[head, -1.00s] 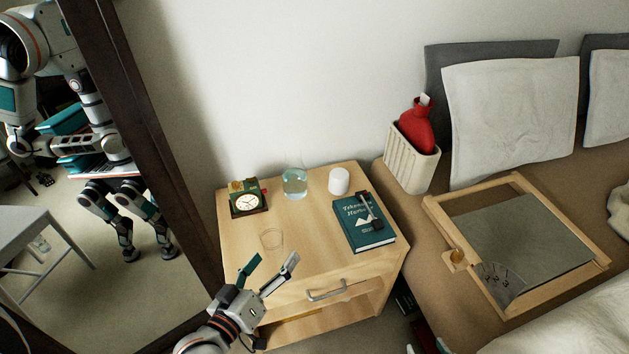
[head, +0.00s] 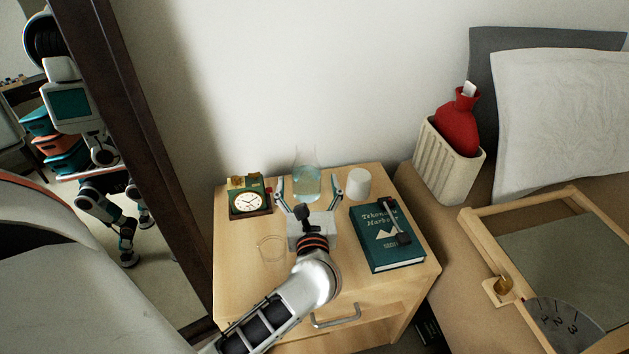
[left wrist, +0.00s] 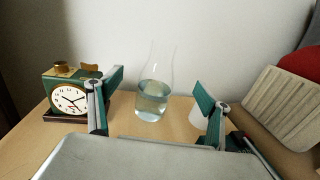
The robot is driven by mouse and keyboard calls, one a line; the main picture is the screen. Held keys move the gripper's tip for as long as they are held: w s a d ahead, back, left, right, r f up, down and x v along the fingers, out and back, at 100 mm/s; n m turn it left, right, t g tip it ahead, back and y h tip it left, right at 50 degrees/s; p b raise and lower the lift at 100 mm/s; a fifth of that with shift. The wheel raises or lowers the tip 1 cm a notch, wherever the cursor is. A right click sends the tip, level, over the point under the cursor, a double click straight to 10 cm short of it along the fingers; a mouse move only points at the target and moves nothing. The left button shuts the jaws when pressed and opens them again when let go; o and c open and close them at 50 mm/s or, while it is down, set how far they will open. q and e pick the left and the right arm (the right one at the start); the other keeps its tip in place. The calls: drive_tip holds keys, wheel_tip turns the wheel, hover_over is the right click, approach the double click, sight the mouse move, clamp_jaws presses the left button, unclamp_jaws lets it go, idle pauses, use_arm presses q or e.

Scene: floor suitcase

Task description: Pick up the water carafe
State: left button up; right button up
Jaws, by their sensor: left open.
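The water carafe (head: 307,183) is clear glass with pale blue water in its lower part and a narrower neck. It stands upright at the back of the nightstand, near the wall. It also shows in the left wrist view (left wrist: 152,98), between and beyond the fingers. My left gripper (head: 308,187) is open, its two fingers spread to either side of the carafe's front. In the left wrist view the gripper (left wrist: 158,92) is empty and the fingers look clear of the glass. The right gripper is not seen.
A clock (head: 249,202) stands left of the carafe and a white cup-like object (head: 359,184) close on its right. A green book (head: 389,238) lies front right. An empty clear glass (head: 271,249) stands front left. A mirror frame (head: 130,150) rises at left.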

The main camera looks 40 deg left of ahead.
sight(307, 180)
use_arm(q)
wheel_tip(307, 180, down, 4)
drive_tip(key=shift+f+b, duration=0.15)
drive_tip(key=shift+b, duration=0.3)
drive_tip(key=shift+w+a, duration=0.3)
drive_tip(key=shift+w, duration=0.1)
drive_tip(key=shift+w+a, duration=0.35)
drive_tip(key=x, duration=0.4)
drive_tip(key=shift+w+a, duration=0.25)
drive_tip(key=shift+w, duration=0.1)
drive_tip(key=shift+w+a+b, duration=0.25)
drive_tip(key=shift+w+b, duration=0.05)
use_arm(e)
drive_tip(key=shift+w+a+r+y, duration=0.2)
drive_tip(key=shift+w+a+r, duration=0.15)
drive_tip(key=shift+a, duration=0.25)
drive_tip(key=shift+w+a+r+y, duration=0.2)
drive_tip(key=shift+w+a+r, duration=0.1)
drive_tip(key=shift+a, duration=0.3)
use_arm(q)
drive_tip(key=c, duration=1.9)
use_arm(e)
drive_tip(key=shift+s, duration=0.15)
